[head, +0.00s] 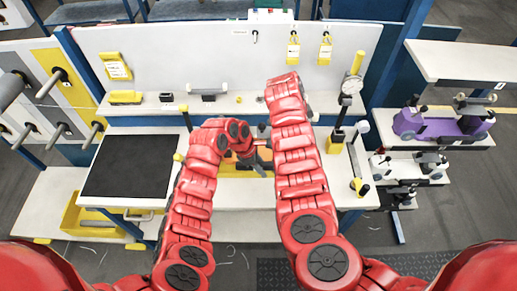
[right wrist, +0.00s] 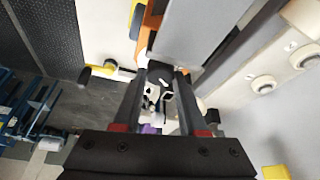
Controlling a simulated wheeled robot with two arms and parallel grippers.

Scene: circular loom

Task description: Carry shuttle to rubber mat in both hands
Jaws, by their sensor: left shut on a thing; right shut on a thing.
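The black rubber mat (head: 127,165) lies flat and bare on the left of the white bench. My left gripper (head: 262,147) is right of the mat, shut on the shuttle, an orange and grey piece (head: 262,168) mostly hidden behind my arms. In the right wrist view, my right gripper (right wrist: 172,75) is shut on a dark part of the shuttle, with orange (right wrist: 150,25) and a grey face (right wrist: 195,35) beyond the fingers. My right gripper is hidden in the head view. I cannot tell whether the shuttle touches the bench.
A purple machine (head: 440,124) and a white one (head: 410,165) stand on side shelves at right. A gauge stand (head: 349,90) rises at the bench's right. A yellow tray (head: 90,222) sits below the mat. Small tools line the back ledge.

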